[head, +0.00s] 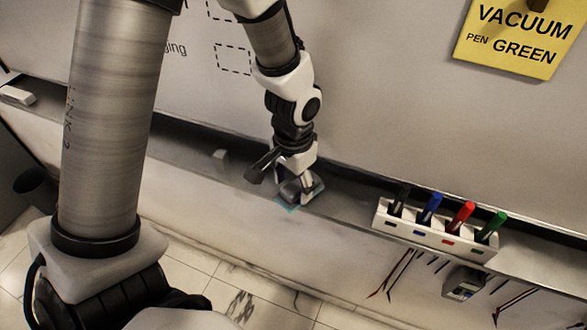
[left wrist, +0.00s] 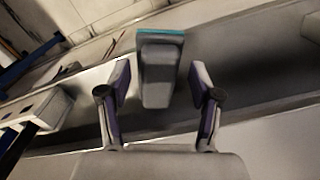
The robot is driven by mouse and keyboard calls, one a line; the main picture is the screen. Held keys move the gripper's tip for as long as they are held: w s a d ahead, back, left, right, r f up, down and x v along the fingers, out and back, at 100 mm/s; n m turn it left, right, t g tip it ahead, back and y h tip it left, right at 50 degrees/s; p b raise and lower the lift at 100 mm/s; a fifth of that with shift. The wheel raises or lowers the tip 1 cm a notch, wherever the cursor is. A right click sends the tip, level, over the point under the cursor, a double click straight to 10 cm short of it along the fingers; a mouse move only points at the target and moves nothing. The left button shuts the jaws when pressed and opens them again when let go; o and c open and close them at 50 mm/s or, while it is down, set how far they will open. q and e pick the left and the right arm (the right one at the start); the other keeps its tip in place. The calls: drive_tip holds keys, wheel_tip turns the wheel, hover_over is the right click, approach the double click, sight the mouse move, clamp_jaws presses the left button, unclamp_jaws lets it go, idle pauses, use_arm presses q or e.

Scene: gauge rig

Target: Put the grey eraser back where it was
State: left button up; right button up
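The grey eraser (head: 305,193) has a teal edge and is at the ledge (head: 345,205) below the whiteboard, at the middle of the head view. In the left wrist view the eraser (left wrist: 159,75) stands between my left gripper's two fingers (left wrist: 160,88), with a visible gap on each side. My left gripper (head: 297,184) is open and comes down over the eraser from above, partly hiding it in the head view. The eraser appears to rest on the ledge. My right gripper is in neither view.
A white pen holder (head: 425,234) with several coloured pens sits on the ledge to the right. Dashed outlines (head: 233,59) mark the board. A yellow sign (head: 515,60) hangs upper right.

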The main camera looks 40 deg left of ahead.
sight(294, 187)
use_arm(q)
drive_tip(key=shift+s, duration=0.1)
wheel_tip(294, 187, up, 12)
drive_tip(key=b, duration=0.1)
